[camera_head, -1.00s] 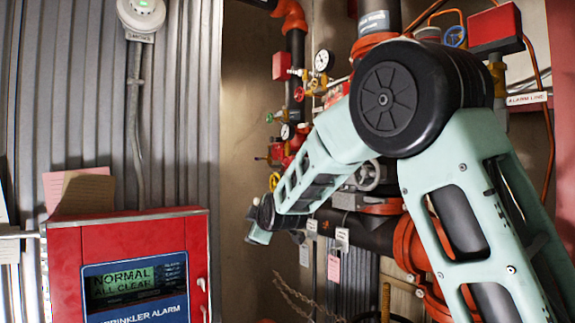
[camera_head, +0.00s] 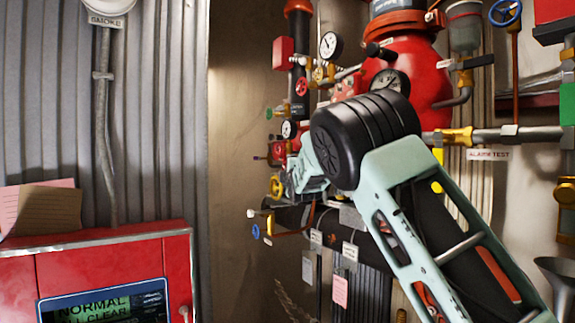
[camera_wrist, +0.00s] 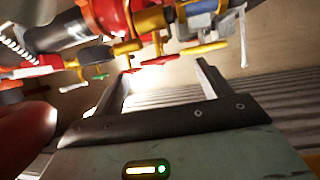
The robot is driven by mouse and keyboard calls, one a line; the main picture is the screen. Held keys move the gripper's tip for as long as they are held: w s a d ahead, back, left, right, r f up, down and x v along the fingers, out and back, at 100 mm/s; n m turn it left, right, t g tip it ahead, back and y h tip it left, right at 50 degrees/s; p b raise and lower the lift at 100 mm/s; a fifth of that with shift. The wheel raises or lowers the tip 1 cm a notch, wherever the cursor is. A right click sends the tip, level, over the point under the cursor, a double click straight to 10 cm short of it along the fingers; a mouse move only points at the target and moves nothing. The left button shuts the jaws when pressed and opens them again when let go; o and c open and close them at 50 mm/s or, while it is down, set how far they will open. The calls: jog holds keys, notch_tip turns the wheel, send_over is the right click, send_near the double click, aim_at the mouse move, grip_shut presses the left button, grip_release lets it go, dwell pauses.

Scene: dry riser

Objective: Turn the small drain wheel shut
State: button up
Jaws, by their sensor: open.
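Several small wheels show in the head view: a yellow wheel (camera_head: 276,186), a blue wheel (camera_head: 256,231) on a thin pipe below it, and a red wheel (camera_head: 302,86) higher up. I cannot read a label that tells which is the drain wheel. My gripper (camera_wrist: 165,66) is open and empty in the wrist view, its two fingers pointing toward the pipework. Small green (camera_wrist: 101,77) and red (camera_wrist: 130,71) handles show near and beyond the left fingertip, apart from it. In the head view my arm hides the gripper's fingers.
A large red valve body (camera_head: 410,72) with gauges stands behind my arm. A red alarm panel (camera_head: 105,255) is at the lower left. A blue wheel (camera_head: 505,12) and an alarm test pipe (camera_head: 500,134) are at the right. The bare wall left of the pipes is clear.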

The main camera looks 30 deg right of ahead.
jog(key=p+x, duration=0.2)
jog(key=x, duration=0.2)
jog(key=shift+w+d+r, duration=0.15)
jog(key=shift+w, duration=0.15)
jog(key=shift+p+x, duration=0.4)
jog(key=shift+x, duration=0.4)
jog(key=c, duration=1)
jog(key=shift+f, duration=0.25)
